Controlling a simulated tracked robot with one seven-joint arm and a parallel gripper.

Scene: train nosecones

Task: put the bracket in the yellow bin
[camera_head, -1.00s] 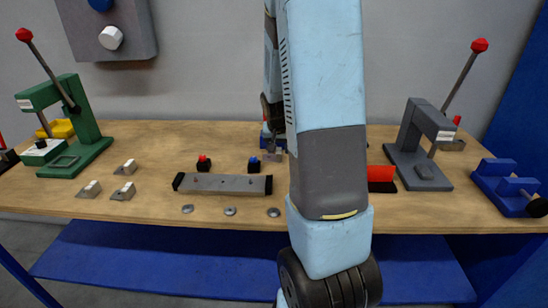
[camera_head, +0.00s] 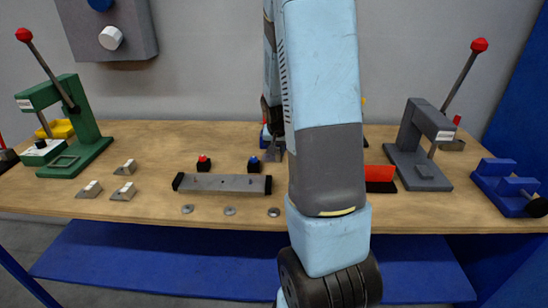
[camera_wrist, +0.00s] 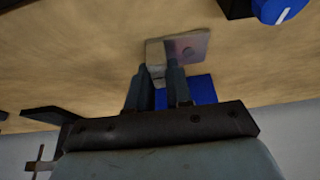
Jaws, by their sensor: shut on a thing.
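My gripper (camera_wrist: 158,88) is shut on a small grey metal bracket (camera_wrist: 187,47), which has a flat plate with a round hole or bolt mark. In the wrist view the bracket sticks out beyond the fingertips over the wooden table. In the head view my gripper (camera_head: 272,150) is partly hidden by my arm, above the back middle of the table. A yellow bin-like thing (camera_head: 62,129) stands at the back left behind the green press. A yellow sliver (camera_head: 364,103) also shows just right of my arm; I cannot tell which one is the yellow bin.
A green lever press (camera_head: 82,125) stands at left and a grey one (camera_head: 420,145) at right. Several small metal pieces (camera_head: 124,192), a grey bar (camera_head: 222,184), washers (camera_head: 230,211) and red and blue knobs (camera_head: 204,163) lie between. A blue fixture (camera_head: 508,188) is far right.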

